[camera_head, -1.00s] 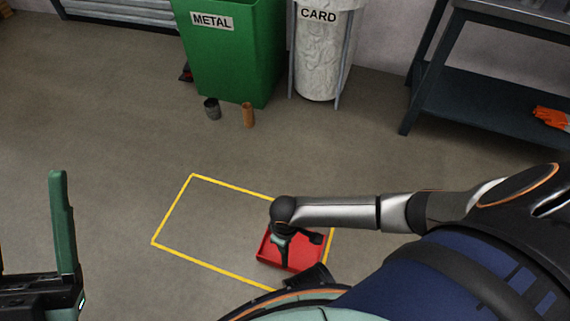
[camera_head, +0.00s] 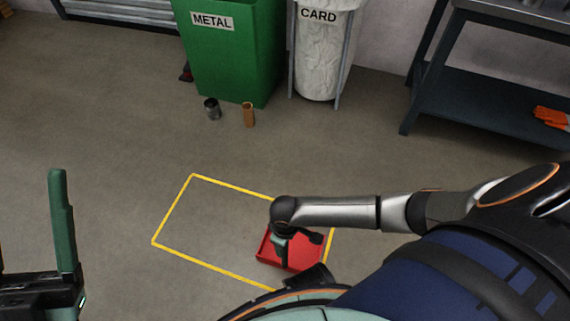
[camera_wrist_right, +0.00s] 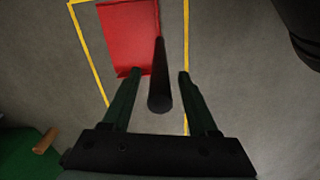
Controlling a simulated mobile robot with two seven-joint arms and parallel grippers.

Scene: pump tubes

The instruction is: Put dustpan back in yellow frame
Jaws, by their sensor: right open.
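The red dustpan (camera_head: 309,255) lies on the floor at the right end of the yellow frame (camera_head: 172,211). Its right edge is close to the frame's right line; I cannot tell whether it overlaps it. My right gripper (camera_wrist_right: 155,76) is open above the dustpan, with the black handle (camera_wrist_right: 160,88) between its fingers. The red pan (camera_wrist_right: 128,40) shows beyond the fingertips, between two yellow lines. In the head view my right arm hides part of the dustpan and frame. My left gripper (camera_head: 34,215) is open and empty at the left edge, partly cut off.
A green METAL bin (camera_head: 232,60) and a white CARD bag (camera_head: 322,60) stand at the back. A dark workbench (camera_head: 480,75) stands right. The frame's left part is clear.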

